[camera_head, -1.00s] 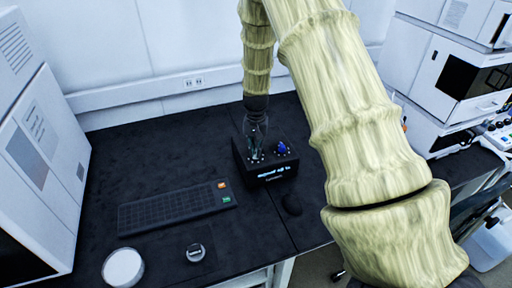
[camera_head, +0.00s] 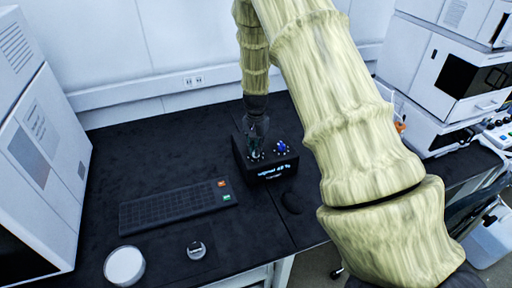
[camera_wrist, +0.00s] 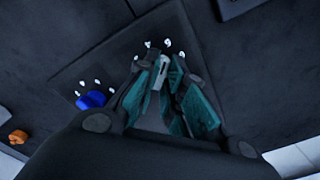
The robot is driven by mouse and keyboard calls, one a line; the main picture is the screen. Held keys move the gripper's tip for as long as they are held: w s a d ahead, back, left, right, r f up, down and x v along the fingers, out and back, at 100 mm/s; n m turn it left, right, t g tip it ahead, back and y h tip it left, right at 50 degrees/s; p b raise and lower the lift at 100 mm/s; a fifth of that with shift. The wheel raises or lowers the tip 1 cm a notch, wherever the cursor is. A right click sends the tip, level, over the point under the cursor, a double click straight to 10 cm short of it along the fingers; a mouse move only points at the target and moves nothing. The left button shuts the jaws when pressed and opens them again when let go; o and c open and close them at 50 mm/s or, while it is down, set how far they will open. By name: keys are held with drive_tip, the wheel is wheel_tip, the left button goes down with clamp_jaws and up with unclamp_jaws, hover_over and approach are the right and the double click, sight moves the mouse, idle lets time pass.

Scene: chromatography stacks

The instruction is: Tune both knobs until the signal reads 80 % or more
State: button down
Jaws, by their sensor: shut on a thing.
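The dark control box (camera_head: 240,160) stands on the black bench, with a small lit display (camera_head: 274,171) on its front. The display text is too small to read reliably. The blue knob (camera_head: 282,147) is on the right of the box top and free; it also shows in the wrist view (camera_wrist: 91,99), ringed by white dots. My gripper (camera_head: 257,151) points down over the left of the box top. In the wrist view its teal fingers are shut around the grey knob (camera_wrist: 161,68), which they partly hide; white marks show beside it.
A white round lid (camera_head: 124,266) and a small round item (camera_head: 196,251) lie near the front edge. White instruments flank the bench.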

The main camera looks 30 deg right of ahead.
drive_tip(key=c, duration=1.5)
unclamp_jaws()
drive_tip(key=shift+r, duration=0.1)
wheel_tip(320, 180, up, 12)
drive_tip(key=shift+f, duration=0.1)
